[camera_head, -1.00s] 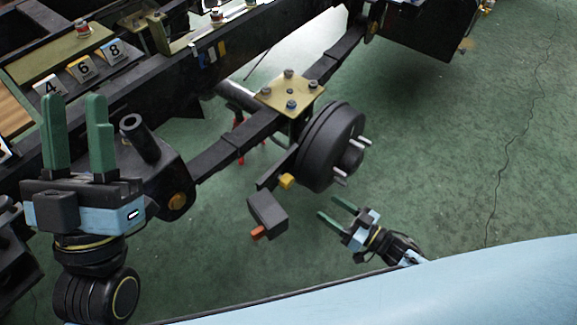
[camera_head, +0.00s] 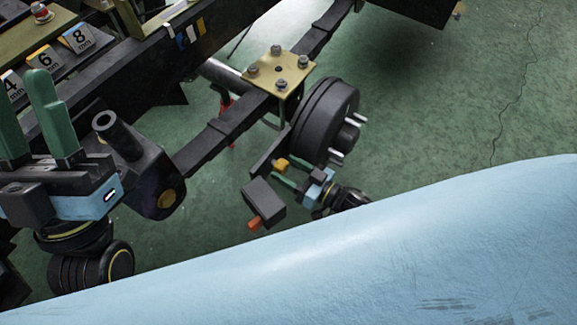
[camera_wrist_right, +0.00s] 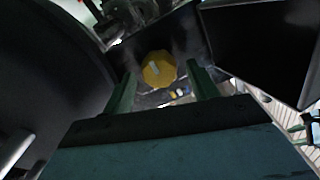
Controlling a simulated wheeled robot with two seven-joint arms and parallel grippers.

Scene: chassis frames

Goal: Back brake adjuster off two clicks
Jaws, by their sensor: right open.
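The yellow brake adjuster (camera_head: 281,164) sits behind the black brake drum (camera_head: 322,122), at the end of a dark bracket. In the right wrist view the adjuster (camera_wrist_right: 159,69) is a yellow knob with a pale mark on its face. It shows between and beyond the green fingertips, with no clear contact. My right gripper (camera_head: 289,179) is open, just below the adjuster in the head view; the drum and a grey box partly crowd it. My left gripper (camera_head: 24,97) is open and empty at the left, beside the chassis frame.
A grey box with an orange tip (camera_head: 264,203) hangs close to the left of my right gripper. Wheel studs (camera_head: 349,119) stick out of the drum. A leaf spring (camera_head: 235,122) with a brass-coloured plate (camera_head: 279,69) runs above. Open green floor lies at the right.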

